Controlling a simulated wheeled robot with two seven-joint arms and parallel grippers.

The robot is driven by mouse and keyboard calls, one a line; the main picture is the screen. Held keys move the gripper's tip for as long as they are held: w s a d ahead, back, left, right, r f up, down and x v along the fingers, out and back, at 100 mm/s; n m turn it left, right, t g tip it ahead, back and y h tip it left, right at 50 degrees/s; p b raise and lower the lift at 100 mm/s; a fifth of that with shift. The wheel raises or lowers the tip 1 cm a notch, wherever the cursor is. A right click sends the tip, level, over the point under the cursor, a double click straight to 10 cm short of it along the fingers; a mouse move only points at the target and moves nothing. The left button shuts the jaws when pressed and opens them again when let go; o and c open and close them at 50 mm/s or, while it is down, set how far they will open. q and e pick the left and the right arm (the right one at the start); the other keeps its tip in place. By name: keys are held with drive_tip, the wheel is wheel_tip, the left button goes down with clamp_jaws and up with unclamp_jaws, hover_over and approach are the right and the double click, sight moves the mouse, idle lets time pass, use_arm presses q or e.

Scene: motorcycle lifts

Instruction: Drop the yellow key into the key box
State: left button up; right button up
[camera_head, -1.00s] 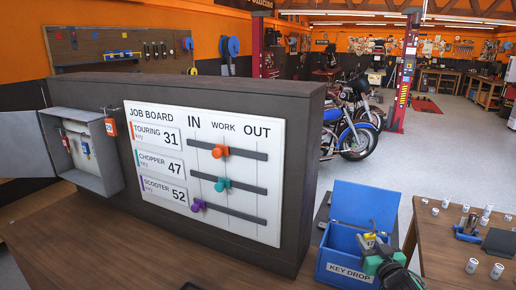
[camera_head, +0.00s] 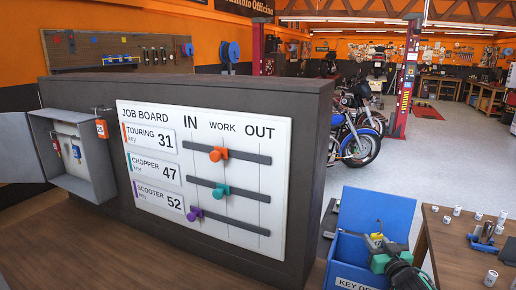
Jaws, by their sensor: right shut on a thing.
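The blue box (camera_head: 337,264) labelled as a key drop stands at the lower right, its lid (camera_head: 378,212) raised open at the back. The picture's lower edge cuts off its front. My right gripper (camera_head: 380,258), green and dark, is over the box's opening and shut on the yellow key (camera_head: 376,240). A small yellow piece of the key shows above the fingers; the rest is hidden. I cannot tell how far the key is inside the box. My left gripper is not in view.
A job board (camera_head: 205,178) with orange, teal and purple sliders stands left of the box. An open grey cabinet (camera_head: 88,185) with hanging keys is at the far left. A wooden table (camera_head: 455,262) with several small cans is at the right.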

drive_tip(key=shift+s+f, duration=0.15)
drive_tip(key=shift+f, duration=0.1)
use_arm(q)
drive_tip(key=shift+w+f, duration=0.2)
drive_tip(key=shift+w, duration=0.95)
use_arm(e)
drive_tip(key=o, duration=1)
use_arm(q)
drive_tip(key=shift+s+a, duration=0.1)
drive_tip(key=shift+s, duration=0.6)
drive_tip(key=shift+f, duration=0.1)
use_arm(e)
drive_tip(key=shift+s+f, duration=0.15)
drive_tip(key=shift+s, duration=0.2)
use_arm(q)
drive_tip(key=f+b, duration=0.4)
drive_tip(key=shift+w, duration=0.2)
use_arm(e)
drive_tip(key=s+d, duration=0.1)
drive_tip(key=s, duration=1.2)
drive_tip(key=shift+d, duration=0.2)
